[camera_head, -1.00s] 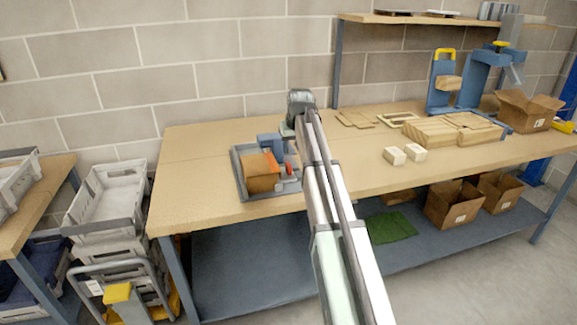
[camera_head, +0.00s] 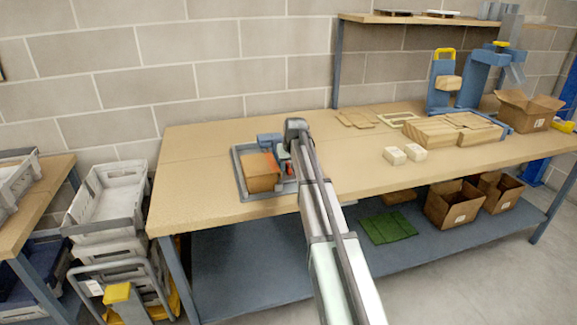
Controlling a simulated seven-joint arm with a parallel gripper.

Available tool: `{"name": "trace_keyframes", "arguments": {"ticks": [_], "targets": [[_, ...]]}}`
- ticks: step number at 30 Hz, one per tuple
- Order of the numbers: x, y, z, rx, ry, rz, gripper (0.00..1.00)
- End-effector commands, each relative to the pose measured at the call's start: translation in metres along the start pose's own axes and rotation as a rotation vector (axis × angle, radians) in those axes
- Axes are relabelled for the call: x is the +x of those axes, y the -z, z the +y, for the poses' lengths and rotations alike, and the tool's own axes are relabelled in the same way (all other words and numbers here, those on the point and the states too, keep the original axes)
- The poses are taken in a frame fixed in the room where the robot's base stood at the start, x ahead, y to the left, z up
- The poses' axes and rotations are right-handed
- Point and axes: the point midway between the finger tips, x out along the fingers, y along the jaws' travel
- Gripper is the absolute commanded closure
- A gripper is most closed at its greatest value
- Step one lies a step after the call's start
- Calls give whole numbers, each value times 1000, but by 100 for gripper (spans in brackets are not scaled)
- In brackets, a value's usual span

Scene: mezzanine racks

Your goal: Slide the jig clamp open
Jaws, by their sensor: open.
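The jig is a grey-blue framed base (camera_head: 241,178) on the left part of the wooden bench. It carries an orange-brown block (camera_head: 261,175), with a blue part (camera_head: 268,141) behind it. A small red part (camera_head: 291,170) shows at the block's right, partly covered by my arm; it may be the clamp's handle. My gripper (camera_head: 284,153) is open, low at the right side of the jig, close to the blue and red parts. Its fingertips are small and partly hidden, so I cannot tell whether they touch the clamp.
Two pale blocks (camera_head: 395,156), wooden boards (camera_head: 447,132) and a blue press (camera_head: 478,82) stand to the right on the bench (camera_head: 340,175). A cardboard box (camera_head: 528,112) is at the right end. The bench left of the jig is clear. Grey crates (camera_head: 108,190) stand left of the bench.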

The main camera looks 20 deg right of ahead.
Motion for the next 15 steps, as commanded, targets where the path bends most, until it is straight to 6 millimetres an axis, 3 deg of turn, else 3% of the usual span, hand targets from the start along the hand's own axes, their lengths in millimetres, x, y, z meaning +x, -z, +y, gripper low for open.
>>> {"name": "trace_keyframes", "arguments": {"ticks": [5, 15], "targets": [[0, 0, 0, 0, 0, 0, 56], [0, 0, 0, 0, 0, 0, 89]]}}
